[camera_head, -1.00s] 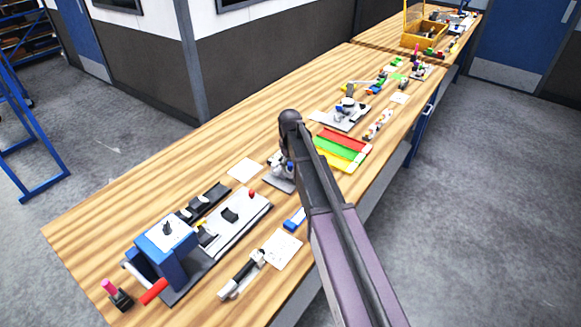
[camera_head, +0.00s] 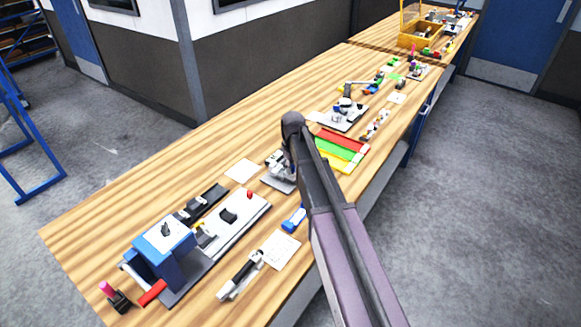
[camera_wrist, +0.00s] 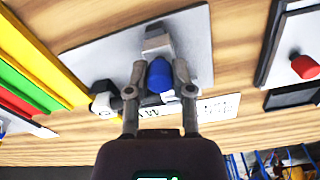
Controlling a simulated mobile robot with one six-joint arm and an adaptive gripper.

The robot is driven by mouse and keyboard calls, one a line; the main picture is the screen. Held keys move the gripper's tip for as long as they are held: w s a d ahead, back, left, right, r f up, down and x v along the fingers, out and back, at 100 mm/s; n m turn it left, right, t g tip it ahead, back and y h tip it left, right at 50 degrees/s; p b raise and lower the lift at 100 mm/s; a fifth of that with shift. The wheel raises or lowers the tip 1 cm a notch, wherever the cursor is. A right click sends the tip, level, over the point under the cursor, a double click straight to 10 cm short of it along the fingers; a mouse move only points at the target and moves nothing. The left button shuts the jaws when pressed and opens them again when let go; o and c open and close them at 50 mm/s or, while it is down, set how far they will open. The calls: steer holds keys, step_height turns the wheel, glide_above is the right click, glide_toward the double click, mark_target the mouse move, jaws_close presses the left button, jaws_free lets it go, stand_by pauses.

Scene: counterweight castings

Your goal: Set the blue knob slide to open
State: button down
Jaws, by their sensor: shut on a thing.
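The blue knob (camera_wrist: 160,77) sits in the middle of the wrist view, on a pale block above a grey plate (camera_wrist: 197,45). My gripper (camera_wrist: 158,82) has one finger on each side of the knob and is shut on it. In the head view, the grey plate (camera_head: 272,181) lies on the bench beside my arm. My arm hides the knob and most of my gripper there. I cannot read the slide's position from these frames.
A red, green and yellow tray (camera_head: 340,150) lies close on the right. A long fixture with a blue block (camera_head: 164,240) stands at the front left. A white card (camera_head: 242,170) lies to the left of the plate. The rear left bench is clear.

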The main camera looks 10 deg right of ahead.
steer(key=shift+s+d, duration=0.1)
steer(key=shift+s, duration=0.1)
steer(key=shift+c, duration=2.4)
jaws_free()
steer(key=shift+d, duration=0.1)
steer(key=shift+w, duration=0.1)
steer(key=shift+w+a, duration=0.55)
steer(key=shift+a, duration=0.05)
steer(key=shift+w+a+r+p, duration=0.25)
steer(key=shift+a+r+p, duration=0.05)
steer(key=shift+r+p, duration=0.15)
step_height(320, 180, up, 13)
steer(key=p, duration=1.3)
steer(key=s+d+f+m+b, duration=0.1)
steer(key=s+f+m+b, duration=0.1)
steer(key=s, duration=0.6)
steer(key=s+d+f+m+b, duration=0.1)
steer(key=s+f+m+b, duration=0.1)
steer(key=s, duration=0.6)
steer(key=s+d+f+m+b, duration=0.2)
steer(key=s+f+b, duration=0.2)
steer(key=s, duration=0.4)
steer(key=shift+f, duration=0.25)
